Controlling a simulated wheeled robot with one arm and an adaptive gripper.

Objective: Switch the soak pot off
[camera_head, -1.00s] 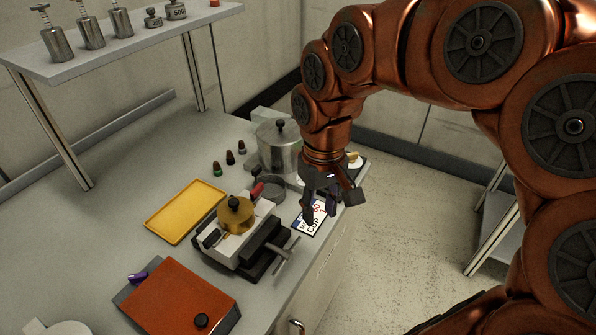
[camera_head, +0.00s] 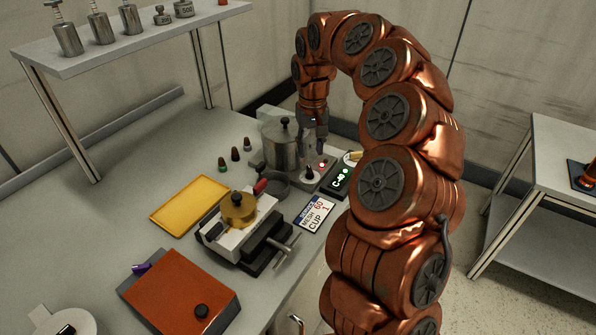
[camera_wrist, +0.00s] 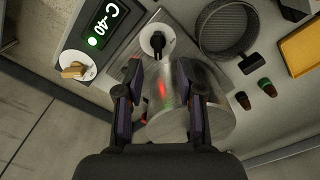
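The soak pot, a steel pot with a black-knobbed lid (camera_head: 281,150), stands at the back of the bench; its shiny side (camera_wrist: 205,110) fills the lower middle of the wrist view. By it are a black knob on a white dial (camera_wrist: 157,43), a beige knob on a white dial (camera_wrist: 75,67), also in the head view (camera_head: 352,157), and a display reading C-40 with a green light (camera_wrist: 100,28). A red glow (camera_wrist: 163,90) shows between my fingers. My gripper (camera_wrist: 160,95) is open and empty, pointing down right of the pot in the head view (camera_head: 316,148).
A sieve (camera_wrist: 228,30) and small dark-capped bottles (camera_wrist: 265,87) are beside the pot. A label card (camera_head: 315,214), a vise with a brass piece (camera_head: 238,210), a yellow tray (camera_head: 188,205) and an orange box (camera_head: 180,290) lie nearer. A shelf with weights (camera_head: 130,40) overhangs the left.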

